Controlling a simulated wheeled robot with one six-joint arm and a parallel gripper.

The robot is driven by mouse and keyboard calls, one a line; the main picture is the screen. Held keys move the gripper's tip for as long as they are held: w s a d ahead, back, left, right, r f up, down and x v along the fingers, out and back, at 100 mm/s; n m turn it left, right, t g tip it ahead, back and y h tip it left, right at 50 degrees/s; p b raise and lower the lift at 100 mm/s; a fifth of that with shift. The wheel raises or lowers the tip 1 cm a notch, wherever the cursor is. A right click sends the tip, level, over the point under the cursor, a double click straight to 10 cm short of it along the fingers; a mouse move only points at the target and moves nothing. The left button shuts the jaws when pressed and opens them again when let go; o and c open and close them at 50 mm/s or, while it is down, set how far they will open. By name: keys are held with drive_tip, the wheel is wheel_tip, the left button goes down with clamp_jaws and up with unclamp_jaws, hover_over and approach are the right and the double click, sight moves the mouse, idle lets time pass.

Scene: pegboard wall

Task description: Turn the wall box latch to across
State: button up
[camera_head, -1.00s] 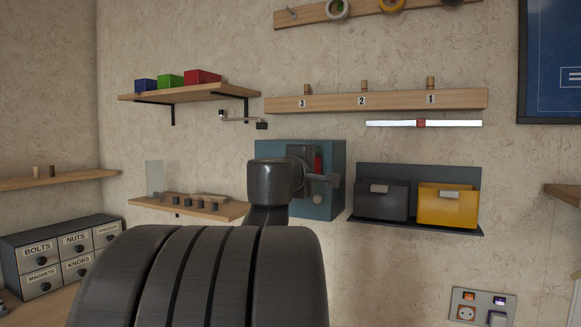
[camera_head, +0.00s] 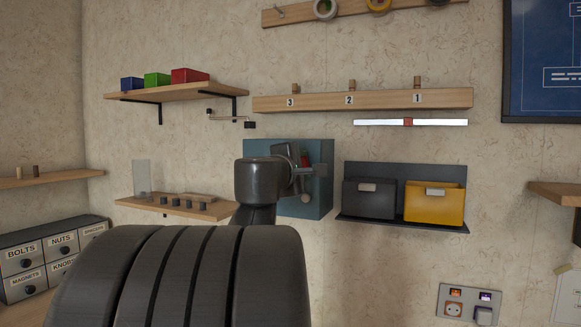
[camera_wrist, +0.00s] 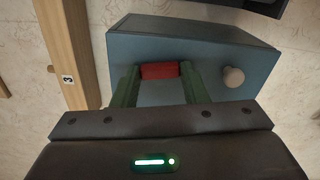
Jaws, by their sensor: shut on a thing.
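The teal wall box (camera_head: 318,205) is fixed to the wall in the middle of the head view. Its red latch (camera_wrist: 160,71) shows between the green fingers of my gripper (camera_wrist: 158,85) in the wrist view. My gripper is shut on the latch. In the head view my gripper (camera_head: 303,172) is in front of the box face and hides most of the latch, so its exact angle is hard to tell there. A pale round knob (camera_wrist: 233,77) sits on the box face, apart from the fingers.
A shelf with dark and yellow bins (camera_head: 433,204) is close at the box's right. A small wooden shelf (camera_head: 180,208) is at its left. A numbered peg rail (camera_head: 385,99) runs above; it also shows in the wrist view (camera_wrist: 70,50).

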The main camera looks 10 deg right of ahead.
drive_tip(key=n, duration=0.4)
drive_tip(key=n+p, duration=0.1)
drive_tip(key=n, duration=0.3)
drive_tip(key=n+p, duration=0.1)
drive_tip(key=n, duration=0.3)
drive_tip(key=shift+p, duration=0.3)
drive_tip(key=shift+n+p, duration=0.5)
drive_tip(key=shift+n, duration=1.3)
drive_tip(key=o, duration=1)
drive_tip(key=v, duration=1.3)
drive_tip(key=shift+s+a, duration=0.3)
